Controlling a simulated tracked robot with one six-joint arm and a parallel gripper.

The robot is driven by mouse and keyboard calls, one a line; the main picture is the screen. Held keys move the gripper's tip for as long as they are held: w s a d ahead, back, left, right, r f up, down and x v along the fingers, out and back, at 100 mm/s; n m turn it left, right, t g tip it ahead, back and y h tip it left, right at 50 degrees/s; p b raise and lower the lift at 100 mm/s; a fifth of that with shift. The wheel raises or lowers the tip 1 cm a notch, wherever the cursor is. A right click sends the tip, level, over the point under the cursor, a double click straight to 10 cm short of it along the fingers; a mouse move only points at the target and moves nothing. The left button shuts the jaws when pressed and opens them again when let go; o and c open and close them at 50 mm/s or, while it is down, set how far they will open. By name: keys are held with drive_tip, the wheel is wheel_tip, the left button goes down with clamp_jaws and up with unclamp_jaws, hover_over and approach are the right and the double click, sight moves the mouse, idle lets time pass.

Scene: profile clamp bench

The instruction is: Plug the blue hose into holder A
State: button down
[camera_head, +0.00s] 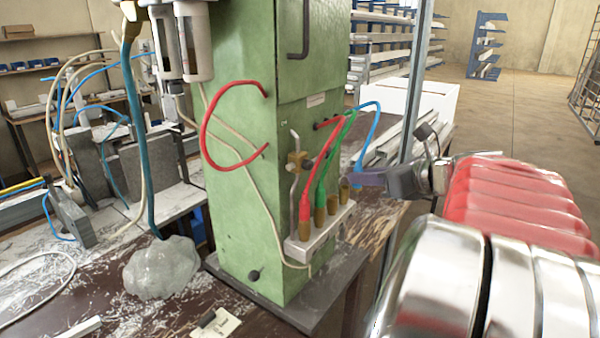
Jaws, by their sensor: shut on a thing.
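The blue hose (375,125) arches out from the right side of the green machine column and bends down to my gripper (358,176). My gripper is shut on the hose near its lower end, just above and right of the row of brass-coloured holders. The hose tip is too small and covered to make out. The light holder block (328,230) is fixed low on the column. A red hose (304,207) and a green hose (320,190) run down into two of its holders. The rightmost holder (344,190) shows no hose. I cannot read which holder is A.
A bent metal pipe with a brass valve (297,160) stands left of the hoses. A second red hose (205,130) loops off the column's front face. A grey upright post (408,90) rises behind my gripper. A whitish lump (162,267) lies on the littered bench at left.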

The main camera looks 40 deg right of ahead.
drive_tip(key=shift+s+d, duration=0.25)
drive_tip(key=shift+s, duration=0.5)
drive_tip(key=shift+d, duration=0.15)
drive_tip(key=w+d, duration=0.4)
drive_tip(key=d, duration=0.8)
drive_tip(key=shift+w+d+f, duration=0.2)
drive_tip(key=shift+w+f, duration=0.05)
drive_tip(key=shift+f, duration=0.1)
idle(1.7)
drive_tip(key=shift+w+a, duration=0.1)
drive_tip(key=shift+w, duration=0.1)
drive_tip(key=w+a, duration=0.4)
drive_tip(key=w, duration=0.8)
drive_tip(key=shift+a, duration=0.15)
idle(2.5)
